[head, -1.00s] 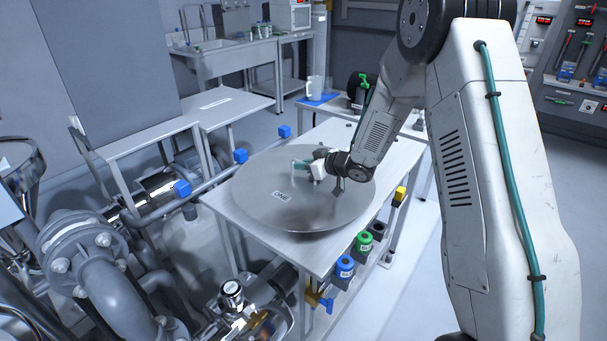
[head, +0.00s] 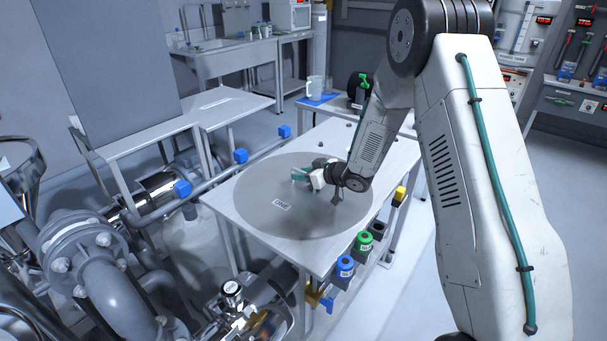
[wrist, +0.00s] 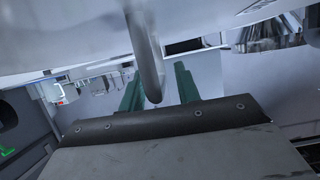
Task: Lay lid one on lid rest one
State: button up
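Lid one (head: 265,220) is a large round grey metal disc with a small label that reads roughly "ONE". In the head view it lies about flat over the light grey table and looks in contact with what is under it. Lid rest one is not seen apart from it; the lid covers that spot. My gripper (head: 302,178) is low over the lid's middle, at its handle. In the wrist view the green fingers (wrist: 158,92) stand apart, with the grey handle bar (wrist: 148,60) in line with the gap between them.
Blue (head: 345,265) and green (head: 364,240) fittings line the table's front right edge. Pipes with blue caps (head: 182,188) and a large flange (head: 85,250) stand at the left. A mug (head: 315,86) and a sink (head: 225,60) are behind. Floor is clear at the right.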

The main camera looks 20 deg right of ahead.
jog(key=shift+r, duration=0.1)
jog(key=shift+s+d+r, duration=0.15)
jog(key=s+d+r+m+g+h, duration=0.1)
jog(key=s+d+r+m+h, duration=0.1)
jog(key=s+d+r+h, duration=0.55)
jog(key=s+d+r+m+g+h, duration=0.1)
jog(key=s+d+r+m+h, duration=0.2)
jog(key=s+r, duration=0.8)
jog(key=s+a+r+g+y, duration=0.1)
jog(key=s+a+g, duration=0.1)
jog(key=s, duration=0.8)
jog(key=s+a+r+m+g, duration=0.1)
jog(key=s+a+r+g, duration=0.1)
jog(key=s, duration=0.8)
jog(key=s+a+r+m+g+y, duration=0.1)
jog(key=s+a+r+g, duration=0.1)
jog(key=s, duration=0.8)
jog(key=shift+a+g+y, duration=0.35)
jog(key=shift+a+g, duration=0.45)
jog(key=shift+a, duration=0.1)
